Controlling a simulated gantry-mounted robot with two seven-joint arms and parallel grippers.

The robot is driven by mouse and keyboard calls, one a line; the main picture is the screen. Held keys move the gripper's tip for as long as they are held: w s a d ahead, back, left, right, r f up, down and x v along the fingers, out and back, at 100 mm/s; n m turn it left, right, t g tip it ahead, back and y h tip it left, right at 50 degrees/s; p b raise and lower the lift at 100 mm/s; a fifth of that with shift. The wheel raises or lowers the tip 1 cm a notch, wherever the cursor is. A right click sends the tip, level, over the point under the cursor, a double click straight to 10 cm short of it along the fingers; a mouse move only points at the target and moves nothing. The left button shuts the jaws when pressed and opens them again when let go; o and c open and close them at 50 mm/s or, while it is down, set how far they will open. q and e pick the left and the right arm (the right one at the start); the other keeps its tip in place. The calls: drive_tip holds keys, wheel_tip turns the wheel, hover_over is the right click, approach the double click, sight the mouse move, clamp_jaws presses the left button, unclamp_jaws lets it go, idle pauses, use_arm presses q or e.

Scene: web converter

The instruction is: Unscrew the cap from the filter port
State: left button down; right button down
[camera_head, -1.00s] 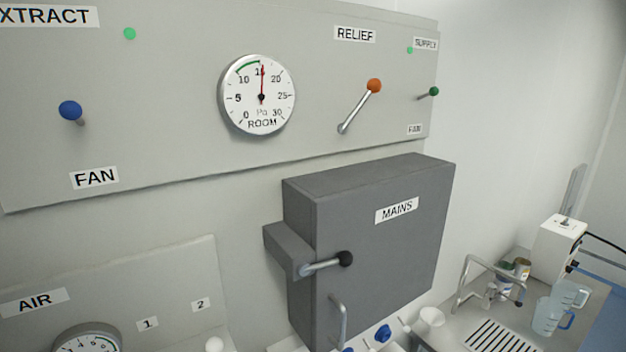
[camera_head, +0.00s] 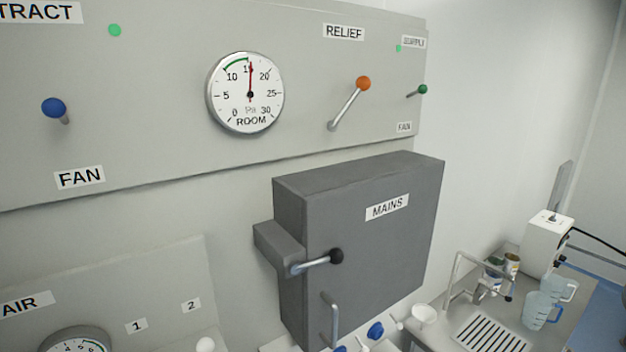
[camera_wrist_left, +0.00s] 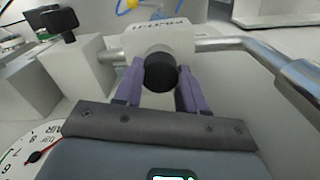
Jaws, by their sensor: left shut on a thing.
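In the left wrist view a round black cap (camera_wrist_left: 160,72) faces the camera on a white block with a partly hidden label, which appears to be the filter port (camera_wrist_left: 166,36). The purple fingers of my left gripper (camera_wrist_left: 160,82) stand on either side of the cap and are shut on it. The thread behind the cap is hidden. The head view shows neither gripper, the cap nor the filter port. My right gripper is in no view.
In the wrist view a metal pipe (camera_wrist_left: 220,43) runs right from the block, and a black-knobbed fitting (camera_wrist_left: 62,22) stands left. In the head view the grey MAINS box (camera_head: 385,240) juts from the wall. A sink counter (camera_head: 480,332) with jugs (camera_head: 541,310) lies right.

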use_arm(q)
drive_tip(key=shift+f+n+b, duration=0.15)
drive_tip(key=shift+n+b, duration=0.9)
drive_tip(key=shift+n, duration=0.05)
drive_tip(key=shift+n+b, duration=0.6)
drive_tip(key=shift+n, duration=0.3)
drive_tip(key=shift+n+b, duration=0.9)
drive_tip(key=shift+b, duration=0.05)
drive_tip(key=shift+n+b, duration=0.9)
drive_tip(key=shift+n, duration=0.2)
drive_tip(key=shift+r, duration=0.2)
